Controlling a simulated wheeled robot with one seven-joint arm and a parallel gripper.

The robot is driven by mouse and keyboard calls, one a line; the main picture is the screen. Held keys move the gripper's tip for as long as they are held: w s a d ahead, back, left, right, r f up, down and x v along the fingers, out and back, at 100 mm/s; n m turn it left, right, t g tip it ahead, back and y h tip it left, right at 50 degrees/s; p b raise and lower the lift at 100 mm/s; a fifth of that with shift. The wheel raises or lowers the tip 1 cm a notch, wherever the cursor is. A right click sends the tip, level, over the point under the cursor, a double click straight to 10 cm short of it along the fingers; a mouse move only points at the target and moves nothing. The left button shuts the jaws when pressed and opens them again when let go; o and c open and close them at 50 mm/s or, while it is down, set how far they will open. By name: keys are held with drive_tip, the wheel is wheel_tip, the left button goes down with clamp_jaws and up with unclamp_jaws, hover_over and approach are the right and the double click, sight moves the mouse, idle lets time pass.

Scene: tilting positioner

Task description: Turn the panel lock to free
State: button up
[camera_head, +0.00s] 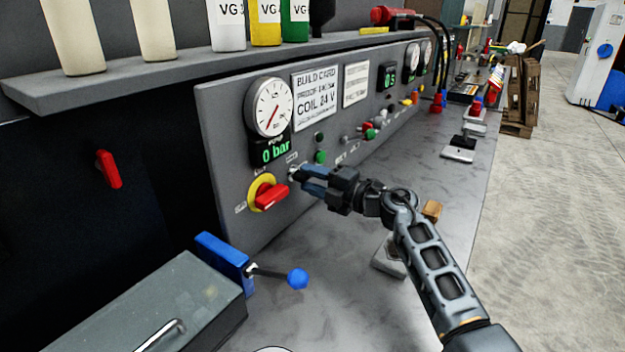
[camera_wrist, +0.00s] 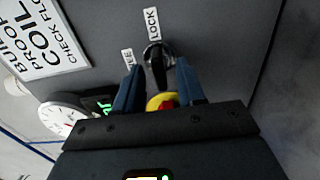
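In the head view the lock (camera_head: 293,173) is mostly hidden at my fingertips. My gripper (camera_head: 306,179) has its blue fingers apart, one on each side of the bar in the wrist view (camera_wrist: 159,66). I cannot tell whether they touch it.
A red and yellow rotary switch (camera_head: 268,195) is close below left of my gripper. A gauge (camera_head: 270,107) reading 0 bar and a green button (camera_head: 320,157) are above. A blue-knobbed lever (camera_head: 297,278) stands at the front. A shelf overhangs the panel.

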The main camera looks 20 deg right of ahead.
drive_tip(key=shift+c, duration=0.3)
clamp_jaws()
drive_tip(key=n+b, duration=0.1)
drive_tip(key=n, duration=0.3)
drive_tip(key=shift+d+f+b, duration=0.1)
drive_tip(key=shift+b, duration=0.2)
drive_tip(key=n+b, duration=0.2)
drive_tip(key=n, duration=0.3)
drive_tip(key=shift+n+b, duration=3.25)
drive_tip(key=shift+n, duration=1.15)
drive_tip(key=shift+o, duration=0.3)
unclamp_jaws()
